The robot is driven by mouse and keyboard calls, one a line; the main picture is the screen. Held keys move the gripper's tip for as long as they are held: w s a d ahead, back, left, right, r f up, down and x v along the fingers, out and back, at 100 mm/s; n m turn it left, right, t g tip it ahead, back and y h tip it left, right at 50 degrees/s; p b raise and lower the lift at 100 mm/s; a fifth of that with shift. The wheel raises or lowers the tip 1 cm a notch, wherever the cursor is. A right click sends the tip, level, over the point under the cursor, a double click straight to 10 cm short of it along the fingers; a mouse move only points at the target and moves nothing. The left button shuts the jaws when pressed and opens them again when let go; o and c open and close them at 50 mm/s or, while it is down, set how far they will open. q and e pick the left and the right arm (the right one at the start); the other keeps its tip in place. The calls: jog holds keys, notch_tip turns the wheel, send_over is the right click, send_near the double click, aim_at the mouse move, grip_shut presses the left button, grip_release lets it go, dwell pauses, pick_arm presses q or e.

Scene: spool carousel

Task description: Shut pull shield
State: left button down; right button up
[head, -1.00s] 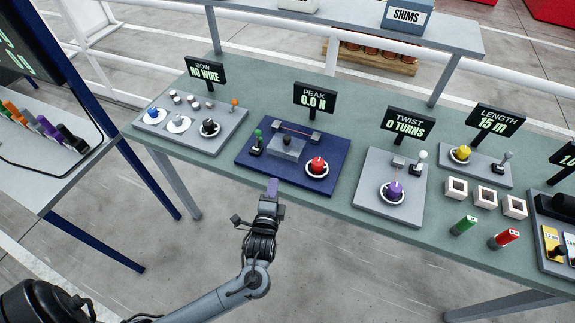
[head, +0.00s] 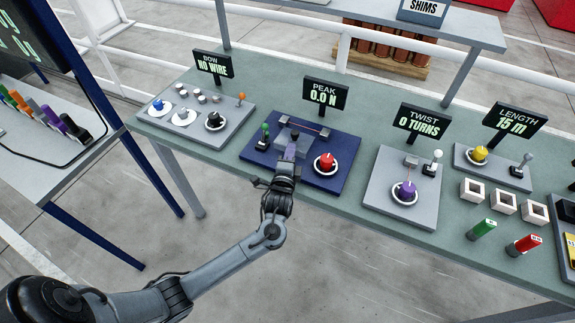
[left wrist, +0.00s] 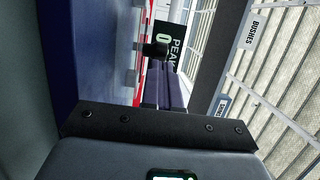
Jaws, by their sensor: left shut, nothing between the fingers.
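The pull station is a dark blue board (head: 335,175) with a PEAK sign (head: 325,93) reading 0.0 N. On it are a grey block with a dark knob, a red line between two grey posts, a green-topped lever (head: 264,133) and a red button (head: 325,162). I cannot make out which part is the shield. My left gripper (head: 291,148) is shut and empty, at the front of the grey block, mostly hiding it. In the left wrist view a dark knob (left wrist: 155,48) sits just beyond the fingertips (left wrist: 160,65); contact cannot be told. My right gripper is not in view.
The BOW board (head: 225,133) with knobs stands to the left. The TWIST board (head: 380,205) with a purple knob stands to the right. White square frames and green and red cylinders lie farther right. Green tabletop is bare between the boards.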

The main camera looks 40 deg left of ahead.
aim_at(294, 138)
pick_arm(q)
jog(key=shift+x, duration=1.7)
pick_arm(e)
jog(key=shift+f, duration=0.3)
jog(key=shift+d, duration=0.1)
